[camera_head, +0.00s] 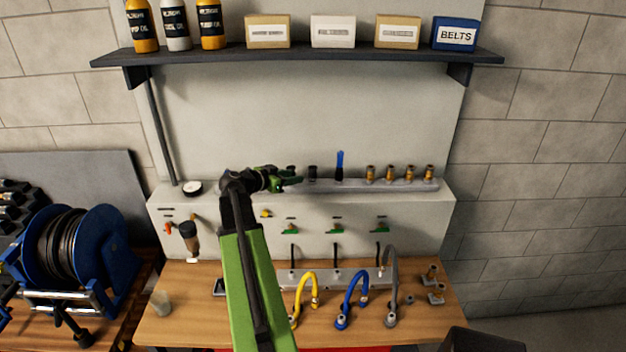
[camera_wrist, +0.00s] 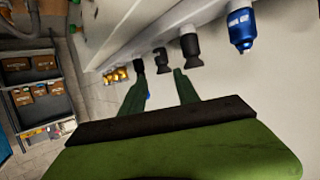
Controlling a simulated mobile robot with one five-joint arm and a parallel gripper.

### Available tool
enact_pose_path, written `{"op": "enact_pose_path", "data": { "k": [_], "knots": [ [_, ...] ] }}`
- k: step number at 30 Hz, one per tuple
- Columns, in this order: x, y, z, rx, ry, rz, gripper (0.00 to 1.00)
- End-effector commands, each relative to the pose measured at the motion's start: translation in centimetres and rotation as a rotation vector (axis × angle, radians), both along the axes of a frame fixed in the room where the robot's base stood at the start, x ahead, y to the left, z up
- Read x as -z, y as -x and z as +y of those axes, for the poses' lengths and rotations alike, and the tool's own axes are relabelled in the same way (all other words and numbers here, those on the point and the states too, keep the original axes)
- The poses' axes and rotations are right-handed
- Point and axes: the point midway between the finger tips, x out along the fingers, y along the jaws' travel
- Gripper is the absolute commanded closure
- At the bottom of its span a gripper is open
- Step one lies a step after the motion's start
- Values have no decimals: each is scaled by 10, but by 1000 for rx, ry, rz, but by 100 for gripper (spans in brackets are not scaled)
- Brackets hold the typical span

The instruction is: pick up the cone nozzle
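A row of nozzle-like fittings stands along the grey rail (camera_head: 405,186) on top of the pale cabinet. Two short black fittings, one (camera_head: 291,172) beside my gripper and one (camera_head: 312,173) farther right, show in the head view. The wrist view shows a flared black fitting (camera_wrist: 190,45), a smaller black one (camera_wrist: 162,61) and a blue labelled one (camera_wrist: 241,30). I cannot tell for certain which is the cone nozzle. My gripper (camera_head: 297,180) is at the rail's left part, partly hiding it. Its fingers (camera_wrist: 157,88) are apart with nothing held between them.
A blue upright piece (camera_head: 340,165) and several brass fittings (camera_head: 390,173) stand farther right on the rail. A shelf (camera_head: 300,56) with bottles and boxes hangs above. Yellow (camera_head: 309,283), blue (camera_head: 352,295) and grey (camera_head: 394,280) hoses stand on the bench. A gauge (camera_head: 192,188) lies left.

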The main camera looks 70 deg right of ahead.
Motion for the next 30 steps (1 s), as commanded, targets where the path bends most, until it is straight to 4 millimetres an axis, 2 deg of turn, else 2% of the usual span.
{"op": "enact_pose_path", "data": {
  "k": [1,3,7,17,25,30],
  "knots": [
    [10,5,-14,4,-1,0,62],
    [15,11,-28,2,0,1,62],
    [22,20,-49,1,-1,1,62],
    [24,27,-62,1,-1,1,62],
    [38,43,-101,2,-1,0,62],
    [37,45,-104,1,-1,1,62]
  ]
}}
